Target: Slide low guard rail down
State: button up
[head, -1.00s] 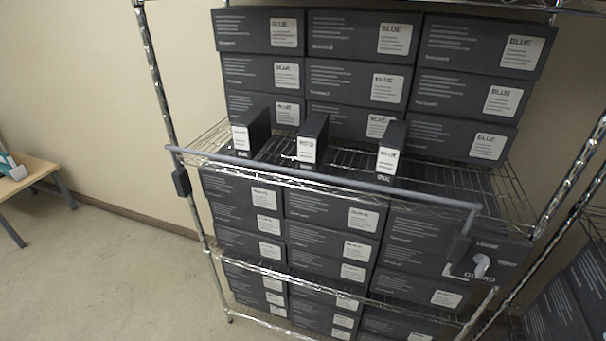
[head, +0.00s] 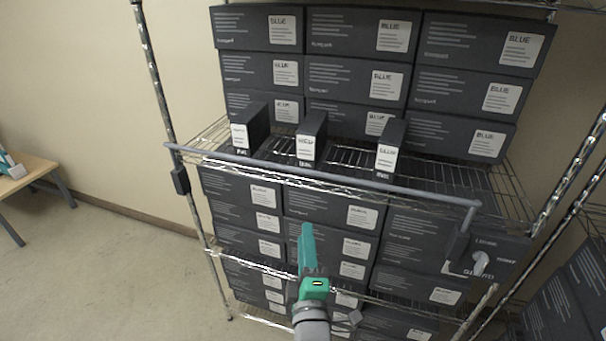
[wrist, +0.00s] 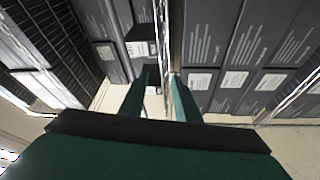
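The guard rail is a grey bar (head: 330,180) across the front of the middle wire shelf, sloping down to the right in the head view.
Three narrow dark boxes (head: 311,137) stand on the shelf behind the rail. Stacked dark cartons with BLUE labels (head: 360,35) fill the space above; more cartons (head: 330,213) sit below. A wooden table (head: 32,170) is at far left. The floor (head: 110,270) left of the rack is clear.

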aim_at(304, 172)
jog(key=w+r+n, duration=0.3)
jog(key=r, duration=0.5)
jog(key=shift+t, duration=0.3)
jog(key=w, duration=0.3)
jog(key=w+r, duration=0.1)
jog(key=w, duration=0.7)
jog(key=shift+d+r, duration=0.2)
jog(key=shift+r, duration=0.15)
jog(key=shift+c, duration=0.2)
grip_shut()
